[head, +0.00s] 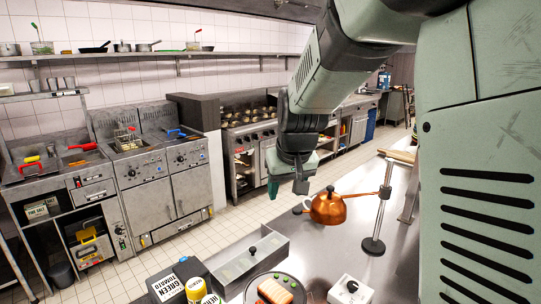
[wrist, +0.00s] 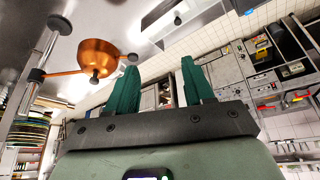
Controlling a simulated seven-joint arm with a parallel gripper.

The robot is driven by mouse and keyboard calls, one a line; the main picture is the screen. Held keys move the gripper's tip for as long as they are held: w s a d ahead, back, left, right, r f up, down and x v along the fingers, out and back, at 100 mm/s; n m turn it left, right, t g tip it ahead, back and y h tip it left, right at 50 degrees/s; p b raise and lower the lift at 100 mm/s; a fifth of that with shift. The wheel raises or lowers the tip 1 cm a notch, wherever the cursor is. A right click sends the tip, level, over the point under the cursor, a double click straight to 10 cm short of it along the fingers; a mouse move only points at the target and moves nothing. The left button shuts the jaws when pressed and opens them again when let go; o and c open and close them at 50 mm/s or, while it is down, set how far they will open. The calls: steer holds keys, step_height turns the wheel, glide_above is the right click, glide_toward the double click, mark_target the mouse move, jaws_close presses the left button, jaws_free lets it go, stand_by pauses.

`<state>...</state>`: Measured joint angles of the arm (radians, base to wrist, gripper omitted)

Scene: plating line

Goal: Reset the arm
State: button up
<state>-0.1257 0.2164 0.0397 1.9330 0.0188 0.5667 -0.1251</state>
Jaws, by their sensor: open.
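My gripper (head: 301,184) hangs above the steel counter in the head view, to the upper left of a copper pot (head: 328,209). In the wrist view my gripper (wrist: 160,84) shows two green fingers spread apart with nothing held between them. The copper pot (wrist: 97,56) shows there to the left of the fingers, apart from them. The arm reaches down from the top of the head view.
A metal stand (head: 379,215) rises from the counter right of the pot. In front are a lidded steel container (head: 253,262), a dark plate with food (head: 277,287), a white box with a black knob (head: 350,289) and labelled cans (head: 195,287). Fryers (head: 160,175) stand across the tiled floor.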

steer(key=s+d+r+m, duration=0.1)
steer(key=s+d+r, duration=0.3)
steer(key=s, duration=1)
steer(key=s+d+r+m+t+h, duration=0.1)
steer(key=s+d+r, duration=0.2)
steer(key=s, duration=1.1)
steer(key=shift+d+r+m, duration=0.35)
steer(key=shift+d+m, duration=0.05)
steer(key=shift+s, duration=0.1)
